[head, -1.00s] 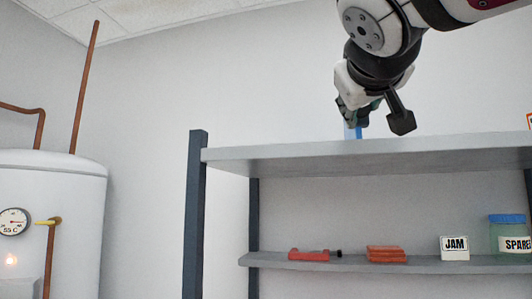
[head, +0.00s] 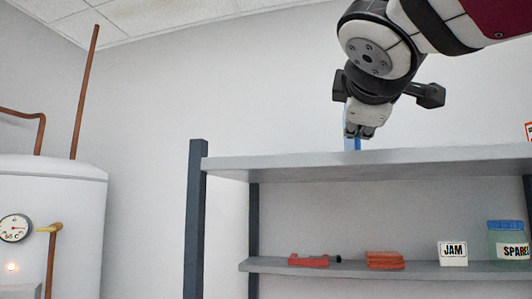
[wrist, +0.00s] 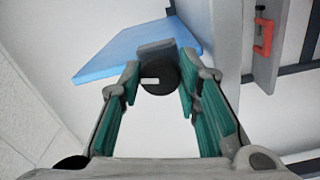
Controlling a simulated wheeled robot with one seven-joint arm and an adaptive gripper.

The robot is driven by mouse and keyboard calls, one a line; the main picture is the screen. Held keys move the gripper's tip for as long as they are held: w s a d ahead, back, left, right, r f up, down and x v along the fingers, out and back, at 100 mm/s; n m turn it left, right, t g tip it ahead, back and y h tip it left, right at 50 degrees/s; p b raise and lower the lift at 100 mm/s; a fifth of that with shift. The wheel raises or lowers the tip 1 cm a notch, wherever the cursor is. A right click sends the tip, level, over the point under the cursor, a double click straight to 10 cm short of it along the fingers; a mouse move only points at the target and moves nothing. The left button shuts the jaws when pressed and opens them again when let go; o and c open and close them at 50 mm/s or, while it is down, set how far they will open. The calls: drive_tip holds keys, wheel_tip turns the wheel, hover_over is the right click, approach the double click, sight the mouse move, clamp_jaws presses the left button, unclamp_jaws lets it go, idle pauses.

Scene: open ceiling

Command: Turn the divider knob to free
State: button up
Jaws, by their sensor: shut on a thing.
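The divider shows as a flat blue panel (wrist: 125,52) in the wrist view, left of and behind the knob. A sliver of blue (head: 352,144) also shows under my gripper in the head view. The knob (wrist: 158,76) is dark and round, with a short white mark lying crosswise in the wrist view. A grey block sits behind it. My gripper (wrist: 160,84) has its teal-padded fingers on both sides of the knob, shut on it. In the head view my gripper (head: 360,132) is just above the top shelf, and the knob is hidden. No lettering on the knob is readable.
The top shelf (head: 300,162) runs below my gripper. A white tank (head: 50,215) stands far left.

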drive_tip(key=shift+n+p, duration=0.45)
drive_tip(key=shift+n, duration=0.95)
drive_tip(key=o, duration=1.1)
drive_tip(key=v, duration=1.2)
